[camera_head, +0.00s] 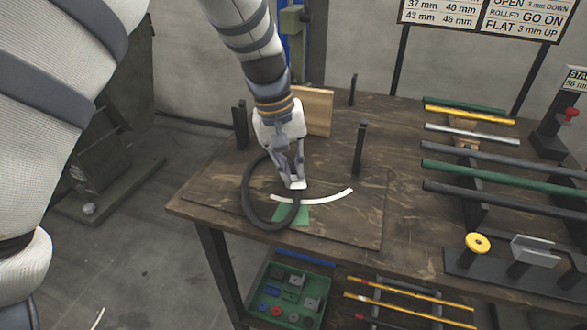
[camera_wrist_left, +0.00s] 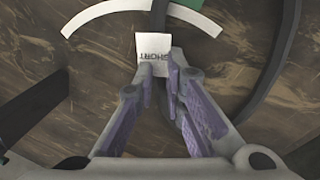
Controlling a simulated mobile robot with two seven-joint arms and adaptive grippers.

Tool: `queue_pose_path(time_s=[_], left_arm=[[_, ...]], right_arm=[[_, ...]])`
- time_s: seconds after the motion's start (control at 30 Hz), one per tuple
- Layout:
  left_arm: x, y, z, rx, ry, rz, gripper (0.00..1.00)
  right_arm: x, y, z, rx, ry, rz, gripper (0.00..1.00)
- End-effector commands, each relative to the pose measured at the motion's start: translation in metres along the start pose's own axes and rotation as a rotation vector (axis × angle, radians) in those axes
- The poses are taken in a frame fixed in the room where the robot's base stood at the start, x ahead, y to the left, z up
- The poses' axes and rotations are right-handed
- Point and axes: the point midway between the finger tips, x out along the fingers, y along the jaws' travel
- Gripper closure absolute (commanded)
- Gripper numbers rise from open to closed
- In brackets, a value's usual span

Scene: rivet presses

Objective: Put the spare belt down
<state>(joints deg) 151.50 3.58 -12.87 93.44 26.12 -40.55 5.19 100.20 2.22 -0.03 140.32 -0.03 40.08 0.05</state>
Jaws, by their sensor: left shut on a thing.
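The spare belt (camera_head: 246,200) is a black loop at the front left of the wooden table (camera_head: 340,235). My left gripper (camera_head: 294,182) is shut on it at the loop's right side, pointing down. A white tag (camera_wrist_left: 153,56) reading "SHORT" shows at the fingertips in the left wrist view, where a dark stretch of belt (camera_wrist_left: 277,75) curves along the right. Whether the loop touches the board cannot be told. Under it are a white curved strip (camera_head: 325,198) and a green patch (camera_head: 290,215). My right gripper is not in view.
Black posts (camera_head: 360,150) and a wooden block (camera_head: 318,110) stand behind the belt. Coloured rods (camera_head: 475,165) lie on a rack to the right. A yellow-topped knob (camera_head: 477,243) stands at front right. A green bin (camera_head: 285,295) sits on the shelf below.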

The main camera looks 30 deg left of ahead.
Motion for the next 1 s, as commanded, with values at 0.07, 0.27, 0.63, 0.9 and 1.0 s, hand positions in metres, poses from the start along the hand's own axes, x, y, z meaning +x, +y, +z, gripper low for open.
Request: queue_pose_path(time_s=[0.07,0.27,0.63,0.9,1.0], left_arm=[[-0.001,0.0,0.0,0.0,0.001,0.0,1.0],[0.002,-0.001,0.0,0.0,0.0,0.0,0.69],[-0.004,0.0,0.0,0.001,0.002,0.0,0.69],[-0.076,0.002,-0.001,0.002,0.009,0.005,0.69],[-0.099,0.001,0.0,0.001,0.007,0.004,0.69]], right_arm=[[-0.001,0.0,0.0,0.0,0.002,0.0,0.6],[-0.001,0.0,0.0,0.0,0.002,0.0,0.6],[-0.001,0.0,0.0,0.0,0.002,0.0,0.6],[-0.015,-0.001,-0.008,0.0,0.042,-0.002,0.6],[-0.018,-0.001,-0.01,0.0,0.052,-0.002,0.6]])
